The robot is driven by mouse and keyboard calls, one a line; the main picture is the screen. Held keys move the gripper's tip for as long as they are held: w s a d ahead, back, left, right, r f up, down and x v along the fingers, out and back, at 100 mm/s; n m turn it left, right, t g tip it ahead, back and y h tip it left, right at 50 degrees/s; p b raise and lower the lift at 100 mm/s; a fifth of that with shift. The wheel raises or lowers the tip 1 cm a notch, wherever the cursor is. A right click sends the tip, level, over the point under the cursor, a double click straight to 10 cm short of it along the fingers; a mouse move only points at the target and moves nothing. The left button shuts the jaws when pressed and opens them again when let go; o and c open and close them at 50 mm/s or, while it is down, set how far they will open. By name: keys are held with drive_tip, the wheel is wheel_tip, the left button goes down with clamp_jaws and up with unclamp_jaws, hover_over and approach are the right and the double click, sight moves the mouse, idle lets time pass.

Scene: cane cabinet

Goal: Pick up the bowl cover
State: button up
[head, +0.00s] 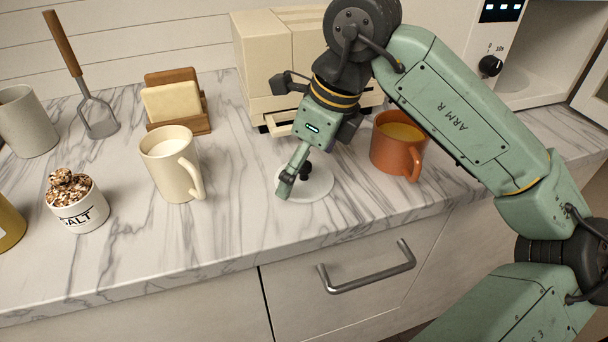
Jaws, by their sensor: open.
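The bowl cover appears as a round, flat white disc (320,186) lying on the marble counter near its front edge, in the middle of the head view. Dark, rounded pieces show just above its middle; I cannot tell whether they are its knob or part of my gripper. My gripper (295,182) reaches down over the disc from above, open. One green finger shows at the disc's left side; the other is mostly hidden behind the gripper body. Contact between the finger and the disc cannot be told.
An orange mug (391,155) stands close on the right, and a cream mug (166,163) stands to the left. A cream toaster-like box (262,65) is behind my gripper. A jar marked SALT (78,213) sits farther left. A drawer handle (368,272) juts out below the counter edge.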

drive_tip(key=shift+s+f, duration=0.1)
drive_tip(key=shift+s, duration=0.1)
drive_tip(key=c, duration=2.1)
drive_tip(key=shift+c, duration=0.2)
